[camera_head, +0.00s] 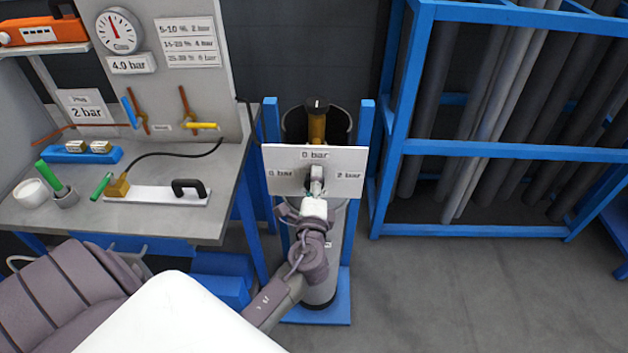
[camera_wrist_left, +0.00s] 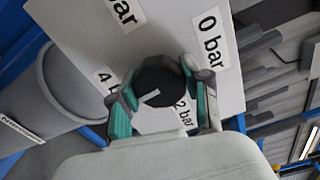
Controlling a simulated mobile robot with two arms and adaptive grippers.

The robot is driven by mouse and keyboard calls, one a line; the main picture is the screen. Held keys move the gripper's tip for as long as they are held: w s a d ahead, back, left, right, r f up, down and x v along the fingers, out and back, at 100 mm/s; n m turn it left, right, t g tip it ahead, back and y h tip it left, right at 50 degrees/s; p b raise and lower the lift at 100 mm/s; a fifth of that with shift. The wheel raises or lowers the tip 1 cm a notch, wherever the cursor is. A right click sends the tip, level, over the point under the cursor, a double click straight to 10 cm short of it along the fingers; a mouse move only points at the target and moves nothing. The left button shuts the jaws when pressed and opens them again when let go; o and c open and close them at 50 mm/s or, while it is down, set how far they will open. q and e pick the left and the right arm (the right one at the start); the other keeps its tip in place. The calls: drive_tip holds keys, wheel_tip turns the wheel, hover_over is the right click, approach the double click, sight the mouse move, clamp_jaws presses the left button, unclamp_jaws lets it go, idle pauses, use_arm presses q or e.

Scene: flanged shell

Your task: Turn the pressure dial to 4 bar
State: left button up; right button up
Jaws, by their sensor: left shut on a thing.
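The pressure dial is a black round knob (camera_wrist_left: 158,80) with a short white mark on its lower face in the left wrist view. My left gripper (camera_wrist_left: 161,88) is shut on it, one teal-padded finger on each side. The dial sits on a white panel (camera_head: 285,158) in the head view, where my left gripper (camera_head: 316,182) largely covers it. The panel's labels read 0 bar at the top and 2 bar at the right; the left one is blurred. The left wrist view also shows a 4 bar label (camera_wrist_left: 107,82). I cannot tell which label the mark points to.
A grey cylinder with a brass valve (camera_head: 317,128) stands between blue posts behind the panel. A workbench (camera_head: 150,222) with a gauge board (camera_head: 185,85) is at the left. A blue pipe rack (camera_head: 480,150) is at the right. Open floor (camera_head: 430,290) lies at the lower right.

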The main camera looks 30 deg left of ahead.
use_arm(q)
drive_tip(key=shift+f+m, duration=0.1)
drive_tip(key=shift+m, duration=0.4)
drive_tip(key=o, duration=1.2)
drive_tip(key=shift+c, duration=0.2)
drive_tip(key=v, duration=1.2)
